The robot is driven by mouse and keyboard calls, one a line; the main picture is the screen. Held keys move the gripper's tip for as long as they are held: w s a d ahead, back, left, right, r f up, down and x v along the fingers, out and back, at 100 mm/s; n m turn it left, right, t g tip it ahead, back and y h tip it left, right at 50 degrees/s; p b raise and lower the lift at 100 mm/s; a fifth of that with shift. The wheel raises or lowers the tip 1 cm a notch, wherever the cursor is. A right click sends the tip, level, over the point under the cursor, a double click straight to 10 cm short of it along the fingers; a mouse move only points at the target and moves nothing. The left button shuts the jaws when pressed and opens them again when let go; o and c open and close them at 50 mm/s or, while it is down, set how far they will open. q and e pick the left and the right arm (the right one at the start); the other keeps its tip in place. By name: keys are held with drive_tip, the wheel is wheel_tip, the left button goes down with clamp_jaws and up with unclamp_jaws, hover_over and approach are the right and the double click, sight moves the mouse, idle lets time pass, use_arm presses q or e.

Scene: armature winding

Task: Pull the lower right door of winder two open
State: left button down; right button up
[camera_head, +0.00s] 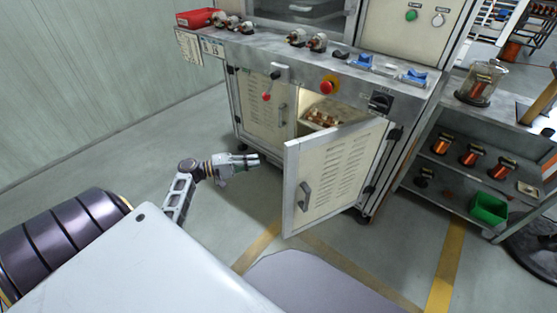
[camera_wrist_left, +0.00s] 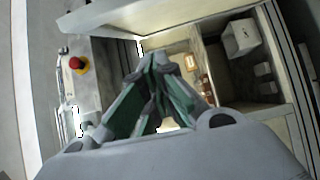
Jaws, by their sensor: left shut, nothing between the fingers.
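Winder two is the grey-framed machine with cream panels (camera_head: 258,100) in the head view. Its lower right door (camera_head: 335,178) stands swung open toward me, with a handle (camera_head: 304,195) on its outer face. Behind the door, the lit inside (camera_head: 322,117) shows a tray with copper-coloured parts. My left gripper (camera_head: 255,160) is shut and empty, left of the open door's free edge and apart from it. In the left wrist view my left gripper (camera_wrist_left: 162,65) points toward the open compartment (camera_wrist_left: 222,70). My right gripper is not in view.
The lower left door (camera_head: 262,107) is closed. A red emergency button (camera_head: 328,86) sits on the front edge above. A shelf cart with copper spools (camera_head: 470,158) and a green bin (camera_head: 488,208) stands at the right. Floor left of the machine is clear.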

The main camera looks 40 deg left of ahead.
use_arm(q)
drive_tip(key=shift+w+d, duration=0.1)
drive_tip(key=w+d+b, duration=0.1)
drive_tip(key=w+d, duration=0.4)
drive_tip(key=d, duration=0.5)
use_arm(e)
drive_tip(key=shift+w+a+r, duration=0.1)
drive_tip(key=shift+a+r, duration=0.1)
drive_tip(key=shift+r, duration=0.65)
use_arm(q)
drive_tip(key=shift+w+d, duration=0.1)
